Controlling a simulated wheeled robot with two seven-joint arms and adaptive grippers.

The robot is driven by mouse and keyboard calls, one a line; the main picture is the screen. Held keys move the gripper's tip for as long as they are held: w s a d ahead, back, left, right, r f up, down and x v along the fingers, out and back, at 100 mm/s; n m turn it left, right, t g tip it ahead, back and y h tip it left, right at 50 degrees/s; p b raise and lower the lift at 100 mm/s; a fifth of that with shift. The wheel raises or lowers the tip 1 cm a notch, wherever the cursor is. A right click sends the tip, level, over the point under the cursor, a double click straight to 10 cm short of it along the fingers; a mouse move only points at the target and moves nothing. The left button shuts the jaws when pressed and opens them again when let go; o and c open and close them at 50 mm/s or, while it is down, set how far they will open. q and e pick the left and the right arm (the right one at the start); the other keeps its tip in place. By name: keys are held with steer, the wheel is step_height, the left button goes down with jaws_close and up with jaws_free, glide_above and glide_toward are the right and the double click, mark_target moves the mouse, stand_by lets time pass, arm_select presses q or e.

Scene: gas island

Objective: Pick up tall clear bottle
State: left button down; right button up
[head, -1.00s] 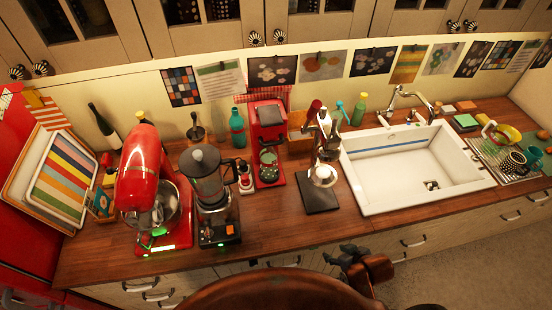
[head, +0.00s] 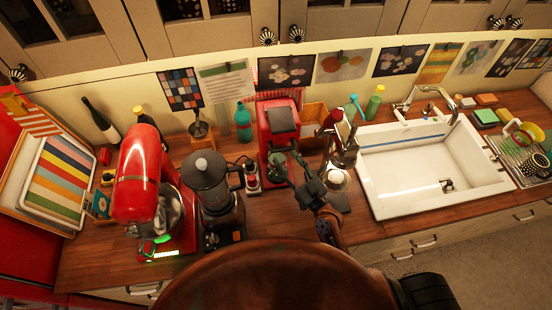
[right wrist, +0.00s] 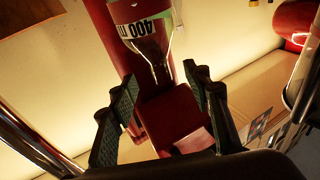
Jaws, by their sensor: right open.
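A clear glass bottle (right wrist: 150,45) with a white "400 m..." label shows upside down in the right wrist view, against a red machine. In the head view a clear glass vessel (head: 277,163) stands at the front of the red machine (head: 279,125); it looks like the same bottle, but I cannot be sure. My right gripper (head: 294,171) is open just right of and in front of this vessel. In the right wrist view its two fingers (right wrist: 161,80) are spread and empty, with the bottle beyond and between their tips. My left gripper is out of view.
A grey blender (head: 209,180) and a red stand mixer (head: 140,175) stand to the left. A chrome lever device (head: 343,150) stands close to the right of my gripper, before the white sink (head: 400,195). A teal bottle (head: 243,122) is behind. Wooden counter (head: 262,222) is bare in front.

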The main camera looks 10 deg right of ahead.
mark_target(282, 159)
steer(key=p+x, duration=0.1)
steer(key=x, duration=0.2)
steer(key=shift+w+r, duration=0.15)
steer(key=x, duration=0.1)
steer(key=p+x, duration=0.1)
steer(key=x, duration=0.1)
steer(key=shift+w+f+p, duration=0.2)
steer(key=shift+f+p, duration=0.05)
steer(key=shift+p, duration=0.05)
steer(key=shift+a, duration=0.1)
steer(key=c, duration=0.6)
steer(key=shift+s, duration=0.1)
jaws_close()
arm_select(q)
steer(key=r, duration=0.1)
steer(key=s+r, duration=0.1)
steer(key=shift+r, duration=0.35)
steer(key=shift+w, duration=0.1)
